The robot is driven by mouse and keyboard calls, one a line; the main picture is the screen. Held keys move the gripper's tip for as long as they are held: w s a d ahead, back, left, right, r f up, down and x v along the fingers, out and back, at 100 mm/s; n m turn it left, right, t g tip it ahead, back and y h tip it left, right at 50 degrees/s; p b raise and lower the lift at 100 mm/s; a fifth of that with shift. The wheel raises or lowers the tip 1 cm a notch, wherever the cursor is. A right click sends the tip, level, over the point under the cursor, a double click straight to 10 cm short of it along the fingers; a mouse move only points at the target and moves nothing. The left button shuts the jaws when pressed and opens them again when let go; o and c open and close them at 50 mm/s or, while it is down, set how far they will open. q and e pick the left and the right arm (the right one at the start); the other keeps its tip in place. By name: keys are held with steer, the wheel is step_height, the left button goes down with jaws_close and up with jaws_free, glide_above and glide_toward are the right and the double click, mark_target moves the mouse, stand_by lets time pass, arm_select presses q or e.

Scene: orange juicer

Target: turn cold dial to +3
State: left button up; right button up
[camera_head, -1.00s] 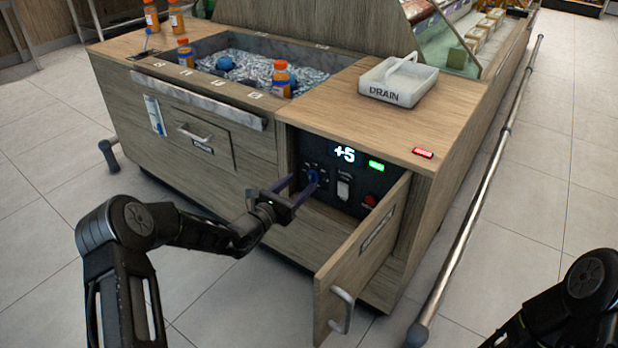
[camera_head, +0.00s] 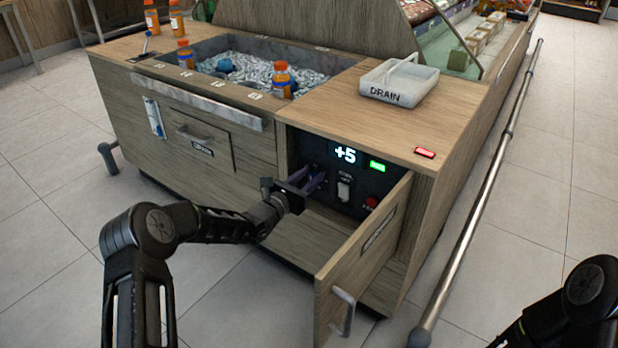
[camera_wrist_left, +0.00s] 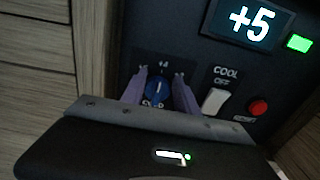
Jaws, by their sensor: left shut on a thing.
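The cold dial (camera_wrist_left: 156,90) is a round blue knob with a pale mark on the dark control panel (camera_head: 328,188), inside the opened front of the counter. My left gripper (camera_wrist_left: 159,88) is shut on the dial, with one purple finger on each side of it. In the head view, my left gripper (camera_head: 314,180) reaches into the opening and its fingers hide the dial. The display (camera_head: 345,155) reads +5, also in the left wrist view (camera_wrist_left: 250,24). My right gripper is out of view; only part of my right arm shows at lower right.
A white COOL switch (camera_wrist_left: 214,100), a red button (camera_wrist_left: 258,107) and a lit green lamp (camera_wrist_left: 299,43) sit right of the dial. The open wooden door (camera_head: 362,255) stands out right of my left gripper. A white DRAIN tray (camera_head: 398,82) rests on the counter.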

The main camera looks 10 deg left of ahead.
arm_select(q)
jaws_close()
steer(key=shift+m, duration=0.3)
steer(key=shift+d+m, duration=0.2)
steer(key=shift+m, duration=0.7)
steer(key=shift+s+d+f+m, duration=0.1)
steer(key=shift+m, duration=0.45)
steer(key=shift+s+d+m, duration=0.1)
steer(key=shift+m, duration=0.45)
steer(key=shift+d+f+m+b, duration=0.1)
steer(key=shift+m+b, duration=0.15)
steer(key=shift+m, duration=0.8)
steer(key=shift+d+f+m+b, duration=0.1)
steer(key=shift+m+b, duration=0.1)
steer(key=shift+m, duration=0.85)
steer(key=o, duration=0.6)
jaws_free()
